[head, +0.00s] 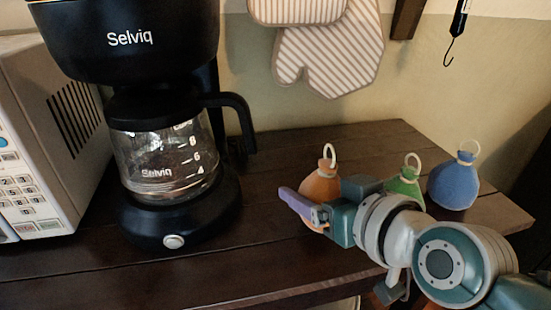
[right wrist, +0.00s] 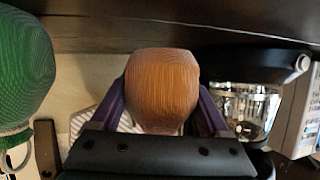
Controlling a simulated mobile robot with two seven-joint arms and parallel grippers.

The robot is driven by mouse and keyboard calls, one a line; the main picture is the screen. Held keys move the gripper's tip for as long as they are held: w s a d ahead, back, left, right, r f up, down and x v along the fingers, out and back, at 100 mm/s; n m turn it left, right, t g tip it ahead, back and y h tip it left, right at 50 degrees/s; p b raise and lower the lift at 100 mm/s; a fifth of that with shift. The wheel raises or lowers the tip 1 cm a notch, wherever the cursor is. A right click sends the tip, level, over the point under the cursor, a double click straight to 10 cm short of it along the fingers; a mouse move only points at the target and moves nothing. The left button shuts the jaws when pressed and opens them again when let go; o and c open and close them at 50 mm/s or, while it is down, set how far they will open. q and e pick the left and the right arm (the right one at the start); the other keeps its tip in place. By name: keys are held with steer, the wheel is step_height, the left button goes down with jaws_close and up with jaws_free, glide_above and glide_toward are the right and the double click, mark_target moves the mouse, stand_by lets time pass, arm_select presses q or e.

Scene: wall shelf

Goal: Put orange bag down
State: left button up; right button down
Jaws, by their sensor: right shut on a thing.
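The orange bag (head: 320,184) with a pale loop on top is upright at the middle of the dark wooden shelf, partly hidden behind my right gripper. My right gripper (head: 297,205) reaches in from the right and is shut on the bag. In the right wrist view the orange bag (right wrist: 162,90) sits between the two purple fingers (right wrist: 160,105). I cannot tell whether its bottom touches the shelf. My left gripper is not in view.
A green bag (head: 405,183) and a blue bag (head: 454,182) stand to the right on the shelf (head: 270,160). A black coffee maker (head: 175,215) and a white microwave (head: 60,140) stand left. Striped mitts (head: 330,55) hang behind. Bare shelf lies between coffee maker and orange bag.

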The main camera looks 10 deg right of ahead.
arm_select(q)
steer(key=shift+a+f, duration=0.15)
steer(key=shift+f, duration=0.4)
arm_select(e)
steer(key=shift+f, duration=1)
